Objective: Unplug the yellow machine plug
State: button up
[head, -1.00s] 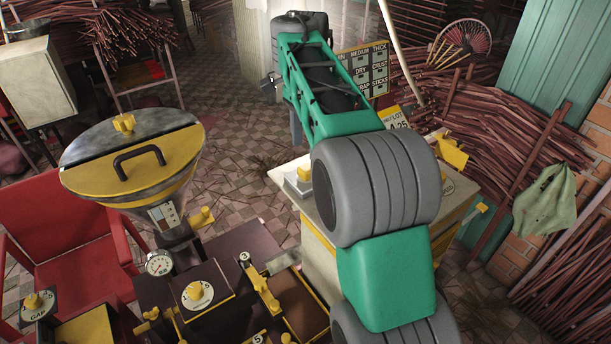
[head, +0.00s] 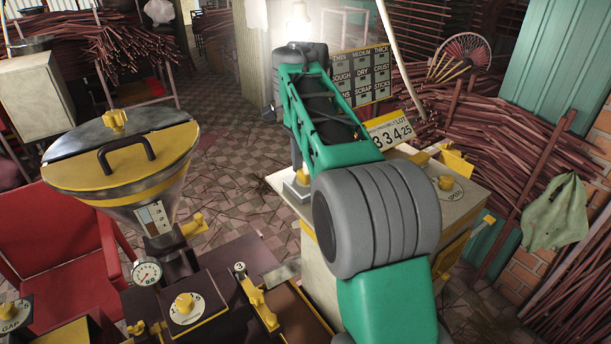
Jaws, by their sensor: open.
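No yellow plug can be made out for certain. A small yellow piece (head: 302,178) stands on a pale grey block at the left corner of the cream bench (head: 462,212), partly hidden by my arm; I cannot tell whether it is the plug. The yellow-and-black machine with a hopper (head: 75,165) stands at the left. My green and grey arm reaches up across the middle over the bench. Its far end is behind the grey wrist, and the gripper's fingers cannot be seen.
A dial plate (head: 447,190) and a number sign (head: 390,131) are on the bench. A red chair (head: 60,235) is at the left. Bundles of brown sticks (head: 500,160) fill the right side. Tiled floor (head: 240,170) is clear between machine and bench.

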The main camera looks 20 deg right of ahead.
aim_at(306, 170)
jog(key=shift+c, duration=0.2)
dwell(0.3)
grip_shut()
dwell(0.4)
jog(key=shift+r, duration=0.1)
jog(key=shift+r+p, duration=2.95)
jog(key=shift+p, duration=0.1)
